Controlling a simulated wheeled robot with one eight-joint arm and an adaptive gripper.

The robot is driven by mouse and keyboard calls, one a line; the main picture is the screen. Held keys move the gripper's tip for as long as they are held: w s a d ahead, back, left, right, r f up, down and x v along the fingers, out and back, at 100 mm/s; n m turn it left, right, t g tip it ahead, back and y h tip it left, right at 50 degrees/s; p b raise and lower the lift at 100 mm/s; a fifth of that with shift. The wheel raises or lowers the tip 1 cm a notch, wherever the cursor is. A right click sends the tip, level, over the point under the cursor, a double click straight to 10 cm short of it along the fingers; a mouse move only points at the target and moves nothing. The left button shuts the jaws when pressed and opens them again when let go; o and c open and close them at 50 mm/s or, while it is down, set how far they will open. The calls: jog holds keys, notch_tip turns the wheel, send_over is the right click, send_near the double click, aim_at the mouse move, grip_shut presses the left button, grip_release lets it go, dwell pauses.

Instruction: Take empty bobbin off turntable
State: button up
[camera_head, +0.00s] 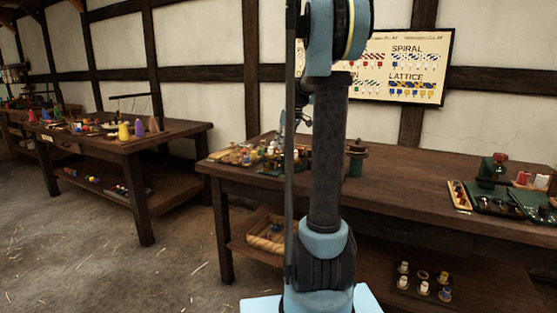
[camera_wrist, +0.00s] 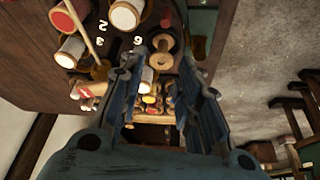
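In the wrist view a dark turntable (camera_wrist: 113,46) with white numbers carries wooden bobbins, some wound with white or red. A bare wooden bobbin with no thread (camera_wrist: 162,52) stands near its edge. My gripper (camera_wrist: 160,68) is open, its two fingers to either side of the view's middle, with the bare bobbin showing between and beyond the fingertips. I see no contact, and the remaining distance is hard to tell. In the head view the arm stands in front of the bench and hides part of the bobbin group (camera_head: 275,160); the gripper is only partly visible there.
The bench (camera_head: 410,185) also holds a green-and-brown round piece (camera_head: 356,158) right of the arm and a green stand (camera_head: 491,170) at the right. Its middle is clear. Several bobbins sit on a dark tray (camera_head: 424,284) on the lower shelf. Another table (camera_head: 170,135) stands left.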

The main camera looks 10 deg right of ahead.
aim_at(280, 152)
jog(key=shift+x, duration=2.3)
jog(key=shift+c, duration=0.5)
jog(key=shift+c, duration=1.4)
